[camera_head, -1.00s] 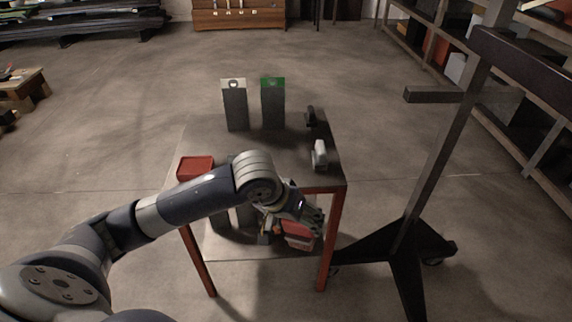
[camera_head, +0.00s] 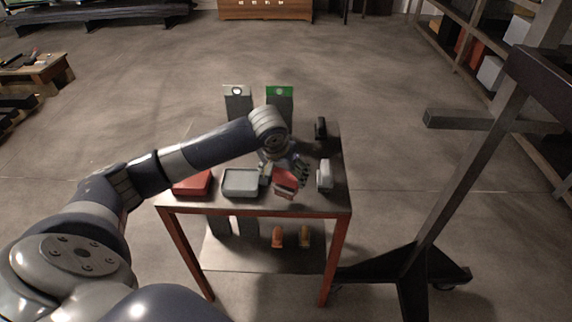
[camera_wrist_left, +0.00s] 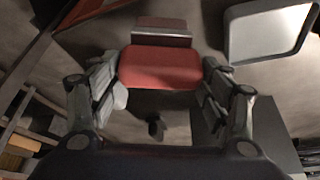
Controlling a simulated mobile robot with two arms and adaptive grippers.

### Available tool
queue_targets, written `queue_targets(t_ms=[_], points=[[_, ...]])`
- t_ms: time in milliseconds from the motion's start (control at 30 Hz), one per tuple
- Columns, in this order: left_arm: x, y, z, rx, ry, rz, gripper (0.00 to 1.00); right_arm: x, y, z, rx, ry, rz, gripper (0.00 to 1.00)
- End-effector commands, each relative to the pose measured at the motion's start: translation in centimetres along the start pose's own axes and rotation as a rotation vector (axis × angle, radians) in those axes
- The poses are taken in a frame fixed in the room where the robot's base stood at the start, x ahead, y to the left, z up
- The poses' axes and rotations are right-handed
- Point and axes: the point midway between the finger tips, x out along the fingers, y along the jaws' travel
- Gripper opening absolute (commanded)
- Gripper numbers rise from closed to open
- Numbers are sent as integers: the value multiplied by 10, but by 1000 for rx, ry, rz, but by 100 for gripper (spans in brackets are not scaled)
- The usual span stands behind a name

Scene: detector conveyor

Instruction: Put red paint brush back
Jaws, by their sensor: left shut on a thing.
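My left gripper (camera_head: 284,170) is shut on a red, broad-headed thing, which looks like the red paint brush (camera_head: 287,184). The gripper holds it over the front right part of the table top (camera_head: 222,209); I cannot tell whether it touches the surface. In the left wrist view the red brush (camera_wrist_left: 160,67) lies between the two fingers, with a paler edge at its far side. A grey tray (camera_head: 241,183) lies just left of it, and a pale grey and white upright thing (camera_head: 325,174) stands to its right. My right gripper is not in view.
A red box (camera_head: 192,182) lies at the table's left. A black thing (camera_head: 320,128) stands at the back right. Two dark uprights, one white-topped (camera_head: 237,92) and one green-topped (camera_head: 280,92), are behind. Orange (camera_head: 277,237) and yellow (camera_head: 304,237) things stand on the lower shelf.

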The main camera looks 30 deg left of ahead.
Motion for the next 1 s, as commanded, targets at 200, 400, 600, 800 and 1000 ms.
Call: queue_targets(t_ms=[200, 400, 600, 800, 1000], points=[[17, -20, -36, -3, 1, -1, 52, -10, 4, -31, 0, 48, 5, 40], [27, -28, -50, 0, 2, 2, 52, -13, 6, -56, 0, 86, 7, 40], [45, -30, -42, 2, -3, -2, 52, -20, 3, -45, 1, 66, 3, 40], [60, -29, -37, 1, 2, 0, 52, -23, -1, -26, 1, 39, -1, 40], [61, -29, -36, 2, 0, 0, 80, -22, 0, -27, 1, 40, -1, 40]])
